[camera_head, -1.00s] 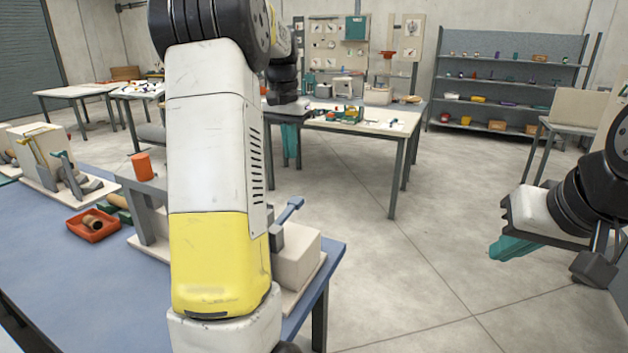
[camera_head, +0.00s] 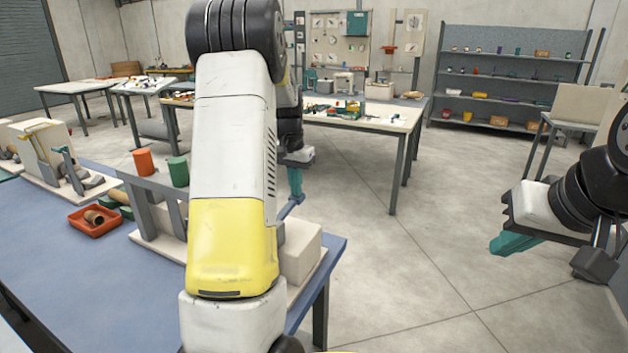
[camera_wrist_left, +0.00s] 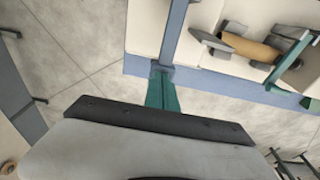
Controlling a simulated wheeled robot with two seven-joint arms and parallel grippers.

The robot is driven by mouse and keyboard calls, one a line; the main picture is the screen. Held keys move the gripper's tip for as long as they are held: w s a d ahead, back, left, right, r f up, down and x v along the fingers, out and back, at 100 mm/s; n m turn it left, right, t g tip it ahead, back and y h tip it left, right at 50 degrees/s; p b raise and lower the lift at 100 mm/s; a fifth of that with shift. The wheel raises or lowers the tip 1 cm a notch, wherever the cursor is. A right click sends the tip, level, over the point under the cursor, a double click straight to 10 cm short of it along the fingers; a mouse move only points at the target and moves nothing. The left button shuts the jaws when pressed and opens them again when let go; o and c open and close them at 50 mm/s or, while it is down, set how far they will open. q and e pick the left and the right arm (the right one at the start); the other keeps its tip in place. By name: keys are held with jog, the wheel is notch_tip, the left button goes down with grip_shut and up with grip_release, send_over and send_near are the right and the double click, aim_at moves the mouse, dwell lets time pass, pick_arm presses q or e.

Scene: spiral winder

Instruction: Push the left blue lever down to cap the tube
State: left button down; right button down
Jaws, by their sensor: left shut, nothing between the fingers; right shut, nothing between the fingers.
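The blue lever (camera_head: 291,206) rises from the winder, whose cream block (camera_head: 301,252) stands near the right edge of the blue table. My left gripper (camera_head: 295,185) is shut and empty, pointing down with its teal fingertips right at the lever's upper end. In the left wrist view the fingertips (camera_wrist_left: 163,76) meet the end of the blue lever (camera_wrist_left: 176,30); whether they touch cannot be told. A brown tube (camera_wrist_left: 250,48) lies between grey parts of the winder there. My left arm hides much of the winder in the head view. My right gripper (camera_head: 510,244) is shut and empty, far right.
A red tray (camera_head: 90,229) with a brown roll lies on the blue table (camera_head: 80,280). Another device (camera_head: 45,150) stands at the left. The floor right of the table is clear.

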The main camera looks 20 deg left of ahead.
pick_arm(q)
jog(key=shift+w+d+f+g, duration=0.1)
jog(key=shift+w+f+g, duration=0.15)
jog(key=shift+f+g, duration=0.35)
jog(key=shift+w+f+g, duration=0.25)
jog(key=shift+f+g, duration=0.15)
jog(key=shift+f, duration=1.2)
jog(key=r, duration=0.7)
jog(key=shift+w+r, duration=0.4)
jog(key=shift+r, duration=0.4)
